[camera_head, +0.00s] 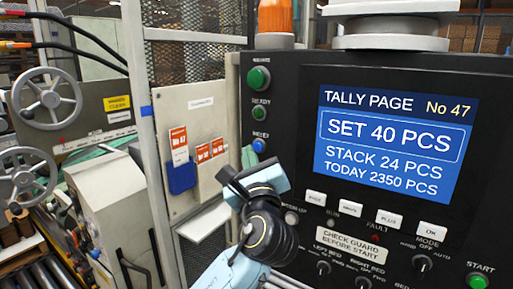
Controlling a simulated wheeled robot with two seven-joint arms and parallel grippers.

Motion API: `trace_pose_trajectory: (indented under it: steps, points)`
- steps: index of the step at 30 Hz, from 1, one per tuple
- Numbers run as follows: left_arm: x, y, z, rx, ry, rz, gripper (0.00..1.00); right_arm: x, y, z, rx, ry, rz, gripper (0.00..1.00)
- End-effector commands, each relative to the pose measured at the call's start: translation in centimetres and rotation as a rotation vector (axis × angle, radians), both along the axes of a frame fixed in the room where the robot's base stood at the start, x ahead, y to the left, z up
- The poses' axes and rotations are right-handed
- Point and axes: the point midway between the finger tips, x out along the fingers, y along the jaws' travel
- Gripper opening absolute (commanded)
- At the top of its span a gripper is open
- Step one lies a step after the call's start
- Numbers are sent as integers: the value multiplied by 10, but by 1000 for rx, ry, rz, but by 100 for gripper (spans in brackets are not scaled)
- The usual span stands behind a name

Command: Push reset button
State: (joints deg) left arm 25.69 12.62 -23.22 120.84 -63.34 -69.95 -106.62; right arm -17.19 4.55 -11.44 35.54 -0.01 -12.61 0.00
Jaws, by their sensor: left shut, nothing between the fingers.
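The blue button (259,145) sits on the left edge of the black control panel, below the ready button. Its small label above looks like RESET but is blurred. My left gripper (249,158) is shut and empty, with its tip just below and left of the blue button. I cannot tell whether the tip touches the panel or the button. The gripper and wrist hide the panel area below the button. My right gripper is out of view.
The panel carries a blue screen (391,149), a large green button (258,79), a smaller green ready button (259,112), white keys, knobs and a green start button (477,281). An orange beacon (275,16) stands above. A cabinet with handwheels (50,98) is at left.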

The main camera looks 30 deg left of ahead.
Motion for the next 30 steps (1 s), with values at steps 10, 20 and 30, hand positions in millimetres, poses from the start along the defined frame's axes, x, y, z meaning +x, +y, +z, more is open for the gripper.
trace_pose_trajectory:
  steps: [10,20,30]
  points:
    - [8,-1,1,0,0,0,0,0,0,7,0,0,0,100]
    - [9,-1,0,0,0,0,0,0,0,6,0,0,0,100]
    - [12,-1,0,0,0,0,0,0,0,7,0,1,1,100]
